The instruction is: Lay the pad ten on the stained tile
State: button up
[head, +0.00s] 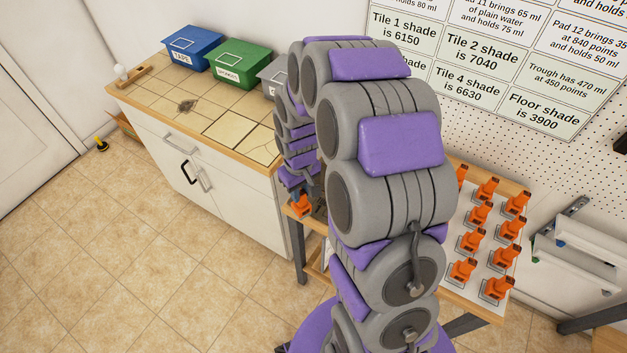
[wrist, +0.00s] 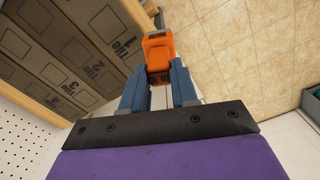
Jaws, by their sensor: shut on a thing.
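My gripper (wrist: 159,90) is shut on an orange-handled pad (wrist: 158,52) in the wrist view. Its blue-grey fingers stand on both sides of the orange part, and no number can be read on it. In the head view the orange pad (head: 301,205) shows low beside my arm, near the front right corner of the tiled counter and apart from its tiles. The stained tile (head: 187,105) lies on the counter top, with a dark brown blotch on it. My arm hides much of the middle of the head view.
Blue (head: 192,48) and green (head: 240,63) bins and a partly hidden grey bin stand along the counter's back. Several more orange-handled pads (head: 485,215) stand on a table at right. Boxes marked "Tile" (wrist: 75,60) show in the wrist view. The floor before the counter is clear.

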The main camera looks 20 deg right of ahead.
jog(key=w+d+f+b, duration=0.2)
jog(key=w+d+f, duration=0.2)
jog(key=w+d, duration=0.1)
jog(key=shift+w+f+b, duration=0.25)
jog(key=shift+w+b, duration=0.05)
jog(key=shift+w, duration=0.6)
jog(key=shift+a+r, duration=0.15)
jog(key=shift+a, duration=0.5)
grip_shut()
jog(key=shift+o, duration=2.3)
grip_release()
jog(key=o, duration=0.5)
jog(key=shift+d, duration=0.65)
